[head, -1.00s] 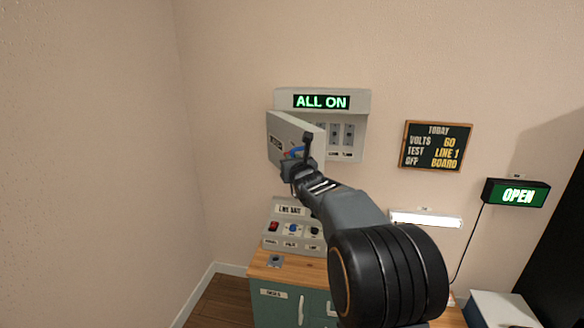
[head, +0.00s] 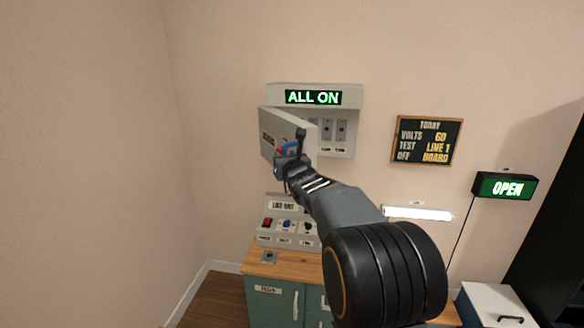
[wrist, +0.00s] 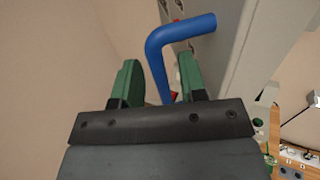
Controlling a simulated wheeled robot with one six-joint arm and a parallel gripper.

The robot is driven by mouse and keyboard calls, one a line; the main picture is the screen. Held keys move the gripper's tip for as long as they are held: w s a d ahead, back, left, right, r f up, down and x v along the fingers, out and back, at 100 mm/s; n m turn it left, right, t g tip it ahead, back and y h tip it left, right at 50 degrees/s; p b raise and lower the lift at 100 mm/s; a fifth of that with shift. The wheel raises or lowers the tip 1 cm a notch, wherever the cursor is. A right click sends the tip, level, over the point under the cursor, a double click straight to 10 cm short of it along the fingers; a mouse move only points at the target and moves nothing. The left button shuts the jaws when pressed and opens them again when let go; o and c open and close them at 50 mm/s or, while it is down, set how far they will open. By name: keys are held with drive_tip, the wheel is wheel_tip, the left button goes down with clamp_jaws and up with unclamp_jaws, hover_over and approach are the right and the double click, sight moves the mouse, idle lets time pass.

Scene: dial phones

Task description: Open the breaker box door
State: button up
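The breaker box (head: 338,152) hangs on the wall under a green ALL ON sign (head: 313,97). Its grey door (head: 285,123) stands partly open, swung out on the left, with switches showing to its right. My gripper (head: 293,150) is at the door's outer face and hides its lower part. A blue bent handle (head: 291,145) shows beside my gripper. In the wrist view the blue handle (wrist: 158,62) passes between my two green fingers (wrist: 160,85), with gaps seen on both sides. The grey door panel (wrist: 215,60) is at upper right there.
A sloped switch panel (head: 268,237) stands on a wooden-topped green cabinet (head: 275,303) below the box. A chalkboard (head: 428,141), a lit strip (head: 418,213) and an OPEN sign (head: 506,187) are to the right. The left wall is bare.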

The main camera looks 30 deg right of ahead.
drive_tip(key=s+a, duration=0.2)
drive_tip(key=s, duration=1)
drive_tip(key=shift+s, duration=0.3)
